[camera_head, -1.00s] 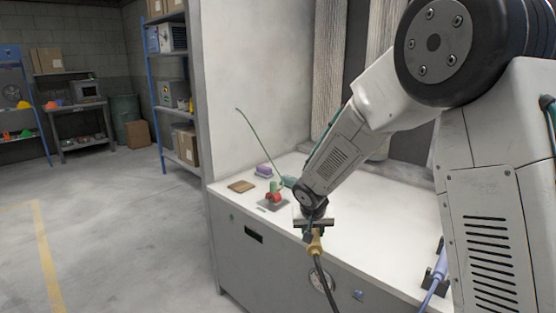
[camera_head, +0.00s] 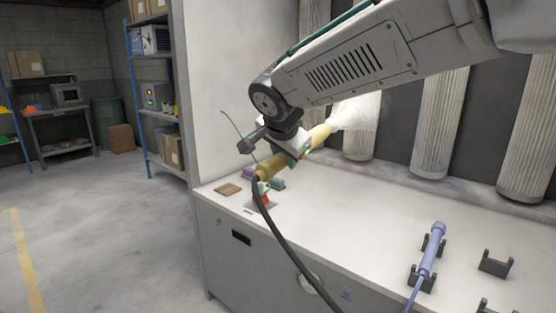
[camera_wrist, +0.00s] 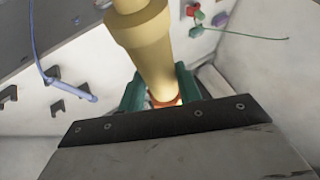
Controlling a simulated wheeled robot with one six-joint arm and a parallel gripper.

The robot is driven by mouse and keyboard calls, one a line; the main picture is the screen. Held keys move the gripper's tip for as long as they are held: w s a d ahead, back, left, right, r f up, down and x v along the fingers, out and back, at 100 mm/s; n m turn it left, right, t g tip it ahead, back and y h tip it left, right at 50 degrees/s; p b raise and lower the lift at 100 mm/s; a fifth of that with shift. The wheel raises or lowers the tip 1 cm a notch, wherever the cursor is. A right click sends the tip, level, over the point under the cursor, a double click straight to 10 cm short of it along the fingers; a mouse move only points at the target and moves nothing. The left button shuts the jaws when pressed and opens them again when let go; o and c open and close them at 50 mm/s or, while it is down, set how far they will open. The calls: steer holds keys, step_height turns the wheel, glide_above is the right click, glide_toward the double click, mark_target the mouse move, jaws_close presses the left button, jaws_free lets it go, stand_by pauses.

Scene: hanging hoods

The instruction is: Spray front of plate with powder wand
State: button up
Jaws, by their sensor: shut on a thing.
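My gripper (camera_head: 297,146) is shut on the yellow powder wand (camera_head: 262,172), held tilted above the white bench. A black hose runs down from the wand's lower end. A white powder cloud (camera_head: 358,108) spreads from the wand's upper right end, in front of the pleated columns. In the wrist view, the wand (camera_wrist: 145,45) lies between my teal gripper fingers (camera_wrist: 160,88). I cannot make out the plate; the arm and cloud cover part of the hood's back.
A blue wand (camera_head: 431,250) rests on black holders at the right, beside an empty holder (camera_head: 495,263). A red and green fixture (camera_head: 263,196) with a thin green line, a brown board (camera_head: 228,190) and small blocks stand at the bench's left. The hood's side wall (camera_head: 230,80) is close by.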

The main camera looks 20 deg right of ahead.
steer(key=shift+w+d+r, duration=0.25)
steer(key=shift+w+d, duration=0.5)
steer(key=shift+d, duration=0.25)
steer(key=shift+w+d+r, duration=0.2)
steer(key=shift+w+d, duration=0.5)
steer(key=shift+d, duration=0.3)
steer(key=shift+w+d+r, duration=0.25)
steer(key=shift+w+d, duration=0.5)
steer(key=shift+d, duration=0.25)
steer(key=shift+r, duration=0.1)
steer(key=shift+r, duration=1.35)
steer(key=shift+f, duration=3)
steer(key=shift+a+r, duration=0.1)
steer(key=shift+r, duration=2.95)
steer(key=s+a, duration=0.4)
steer(key=a, duration=0.1)
steer(key=s+a, duration=0.2)
steer(key=a, duration=0.1)
